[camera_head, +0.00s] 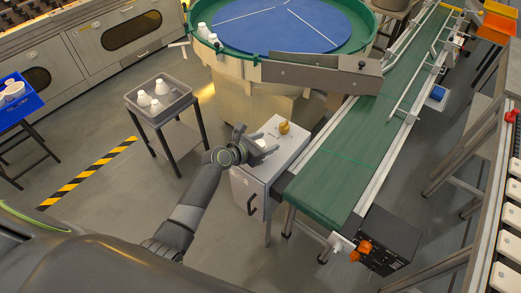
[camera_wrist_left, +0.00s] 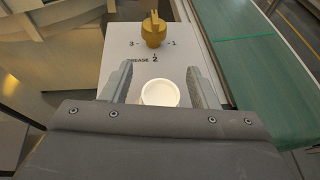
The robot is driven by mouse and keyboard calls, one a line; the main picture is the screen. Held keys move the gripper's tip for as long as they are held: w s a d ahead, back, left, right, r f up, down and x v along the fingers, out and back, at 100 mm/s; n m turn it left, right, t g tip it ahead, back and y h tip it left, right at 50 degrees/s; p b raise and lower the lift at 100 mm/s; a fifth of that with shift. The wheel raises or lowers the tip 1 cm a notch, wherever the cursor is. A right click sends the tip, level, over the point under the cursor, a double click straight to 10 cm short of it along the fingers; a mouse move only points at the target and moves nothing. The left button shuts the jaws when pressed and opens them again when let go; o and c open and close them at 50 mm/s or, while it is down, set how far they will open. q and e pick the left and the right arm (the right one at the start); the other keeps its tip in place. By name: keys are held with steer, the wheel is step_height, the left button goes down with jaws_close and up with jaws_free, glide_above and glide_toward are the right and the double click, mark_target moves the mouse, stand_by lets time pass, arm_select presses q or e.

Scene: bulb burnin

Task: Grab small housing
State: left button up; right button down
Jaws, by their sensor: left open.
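A small white round housing (camera_wrist_left: 160,93) stands on the top of the grey box (camera_wrist_left: 118,60) in the left wrist view, between the two fingers of my left gripper (camera_wrist_left: 161,85). The fingers are open, one on each side of the housing, with visible gaps. In the head view my left gripper (camera_head: 262,146) is over the box top beside the green conveyor, and part of the white housing (camera_head: 261,143) shows between its fingers. The lower part of the housing is hidden in the wrist view. My right gripper does not show.
A gold knob (camera_wrist_left: 154,30) marked with numbers stands on the box beyond the housing. The green conveyor (camera_head: 345,155) runs along the box's right side. A grey tray (camera_head: 133,97) with several white housings stands on a stand at left. A blue-topped round feeder (camera_head: 280,25) is behind.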

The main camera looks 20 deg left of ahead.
arm_select(q)
steer(key=c, duration=1)
steer(key=shift+c, duration=0.2)
